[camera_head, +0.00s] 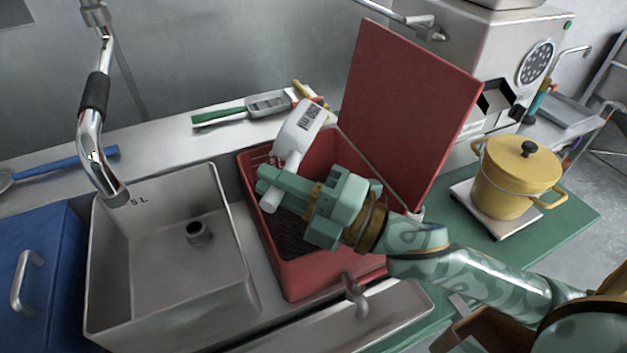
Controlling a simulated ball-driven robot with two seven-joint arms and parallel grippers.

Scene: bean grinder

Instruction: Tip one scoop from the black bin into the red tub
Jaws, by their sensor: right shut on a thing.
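The red tub (313,284) stands open in the middle, its red lid (405,100) raised at the back. Dark granular stuff (285,236) lies in the tub; my gripper partly hides it. My right gripper (268,184) is over the tub, shut on the handle of a white scoop (298,128). The scoop's head points up and back, over the tub's back left rim. I cannot tell whether it holds anything. I see no black bin. My left gripper is not in view.
A grey basin (172,265) marked 5L stands left of the tub, with a chrome faucet (95,140) over it. A blue box (40,265) is at far left. A yellow pot (512,180) is at right. A green-handled tool (235,110) lies behind.

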